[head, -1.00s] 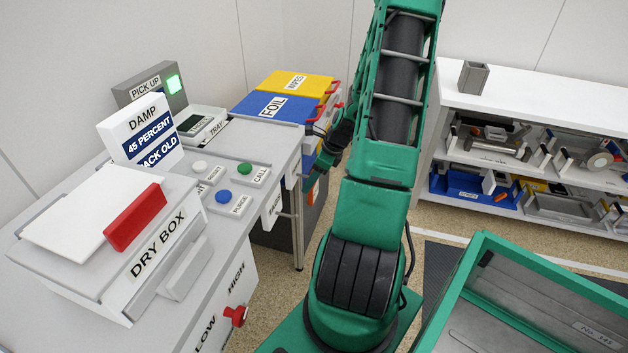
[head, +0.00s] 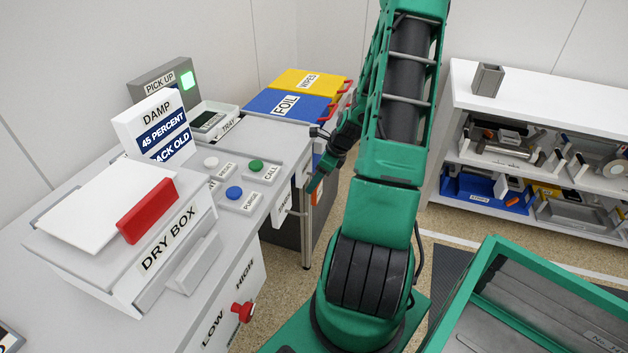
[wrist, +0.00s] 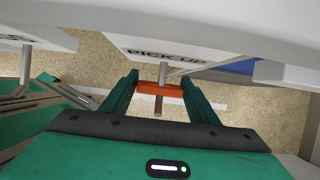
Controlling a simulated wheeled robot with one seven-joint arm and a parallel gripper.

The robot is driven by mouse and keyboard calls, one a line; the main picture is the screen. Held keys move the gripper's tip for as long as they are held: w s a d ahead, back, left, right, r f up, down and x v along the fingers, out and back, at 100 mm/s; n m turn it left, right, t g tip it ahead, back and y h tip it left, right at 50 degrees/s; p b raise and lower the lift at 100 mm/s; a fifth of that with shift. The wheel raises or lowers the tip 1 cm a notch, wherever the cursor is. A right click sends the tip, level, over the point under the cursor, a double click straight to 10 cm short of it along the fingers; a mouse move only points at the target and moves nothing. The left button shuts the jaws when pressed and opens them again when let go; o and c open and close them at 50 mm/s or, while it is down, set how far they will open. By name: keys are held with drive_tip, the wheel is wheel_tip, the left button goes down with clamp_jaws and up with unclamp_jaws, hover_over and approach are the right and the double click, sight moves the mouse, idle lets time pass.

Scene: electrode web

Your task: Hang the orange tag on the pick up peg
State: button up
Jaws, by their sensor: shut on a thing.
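In the wrist view my gripper (wrist: 162,92) is shut on the orange tag (wrist: 146,88), which lies crosswise between the fingertips. The grey pick up peg (wrist: 163,70) sticks out from the white panel under the PICK UP label (wrist: 165,54) and meets the tag. A short darker rod end (wrist: 158,105) shows on the near side of the tag, in line with the peg. I cannot tell whether the peg runs through the tag's hole.
Another peg (wrist: 25,70) stands to the left in the wrist view. The bench holds the dry box (head: 120,270), several buttons and a tray (head: 215,112). Blue and yellow bins (head: 290,104) stand behind. A white shelf (head: 540,105) is at right, with open floor between.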

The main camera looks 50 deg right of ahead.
drive_tip(key=o, duration=1.2)
drive_tip(key=v, duration=1)
drive_tip(key=shift+r, duration=0.35)
drive_tip(key=shift+s, duration=0.1)
